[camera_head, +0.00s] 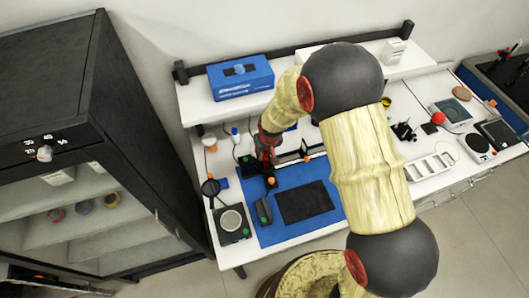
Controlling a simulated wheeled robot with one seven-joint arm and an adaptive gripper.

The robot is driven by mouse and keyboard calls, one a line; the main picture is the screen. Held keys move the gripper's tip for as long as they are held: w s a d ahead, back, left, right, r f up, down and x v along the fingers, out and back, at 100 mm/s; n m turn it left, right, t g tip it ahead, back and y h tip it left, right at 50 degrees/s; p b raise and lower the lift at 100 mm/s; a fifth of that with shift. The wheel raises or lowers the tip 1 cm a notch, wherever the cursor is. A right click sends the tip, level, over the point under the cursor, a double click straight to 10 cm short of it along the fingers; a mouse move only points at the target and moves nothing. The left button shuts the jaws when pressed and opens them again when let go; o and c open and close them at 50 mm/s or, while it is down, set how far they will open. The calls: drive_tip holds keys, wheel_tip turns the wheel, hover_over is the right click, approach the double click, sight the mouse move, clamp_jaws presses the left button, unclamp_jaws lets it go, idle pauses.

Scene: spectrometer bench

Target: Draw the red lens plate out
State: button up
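My gripper (266,157) is small and dark in the head view, reaching down at the left back of the blue mat, beside a dark device (254,187) with an orange knob. A rail-like strip (305,158) runs along the back of the mat, to the right of my gripper. The red lens plate cannot be made out for sure; red shows around my wrist, but I cannot tell whether any of it is the plate. My arm hides part of the bench. Whether the fingers are open or shut is too small to tell.
A blue mat (268,236) bears a black pad (303,203). A scale-like device (232,222) stands at the front left. A blue box (240,85) sits on the raised shelf. A white compartment tray (430,167) and a red object (438,118) lie to the right.

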clamp_jaws()
drive_tip(key=shift+r, duration=0.15)
drive_tip(key=shift+r+p, duration=0.65)
drive_tip(key=shift+r, duration=0.45)
